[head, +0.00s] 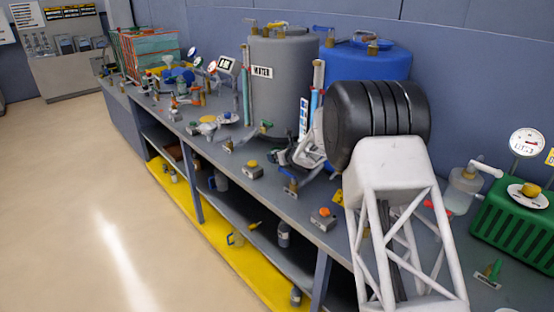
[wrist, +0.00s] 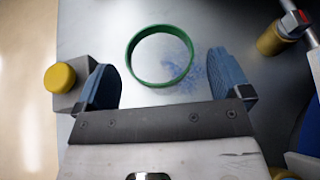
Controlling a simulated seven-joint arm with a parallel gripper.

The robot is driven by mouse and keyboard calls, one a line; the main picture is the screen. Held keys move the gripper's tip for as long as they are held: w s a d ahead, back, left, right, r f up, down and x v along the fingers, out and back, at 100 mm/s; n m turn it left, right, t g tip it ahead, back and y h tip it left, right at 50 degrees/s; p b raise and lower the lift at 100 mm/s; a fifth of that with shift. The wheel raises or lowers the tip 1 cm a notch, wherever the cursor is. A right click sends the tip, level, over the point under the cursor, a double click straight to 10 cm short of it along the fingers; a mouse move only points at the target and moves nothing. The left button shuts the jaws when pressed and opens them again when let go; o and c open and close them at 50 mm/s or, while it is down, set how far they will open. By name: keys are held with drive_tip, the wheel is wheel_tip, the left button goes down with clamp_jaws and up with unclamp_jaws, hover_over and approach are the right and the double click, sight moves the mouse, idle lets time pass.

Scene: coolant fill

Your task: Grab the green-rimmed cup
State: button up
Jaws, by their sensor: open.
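The green-rimmed cup (wrist: 160,84) shows from above in the wrist view as a green ring, with grey surface and a bluish speckled patch showing through it. My gripper (wrist: 160,67) is open, with one blue-padded finger left of the cup and one right of it. Bare surface shows between the rim and each finger, and nothing is held. The rim is slightly ahead of the fingers' middle. The cup's wall and height are hard to make out. In the head view my black and white arm covers much of the bench, and I cannot pick out the cup there.
A grey block with a yellow knob (wrist: 58,78) stands close outside the left finger. A brass-coloured fitting (wrist: 270,40) and a red-tipped lever (wrist: 296,18) are at the upper right. Large grey (head: 285,85) and blue (head: 385,62) tanks stand along the bench's back.

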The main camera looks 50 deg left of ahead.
drive_tip(key=shift+x, duration=1.65)
drive_tip(key=c, duration=1)
drive_tip(key=shift+r, duration=5)
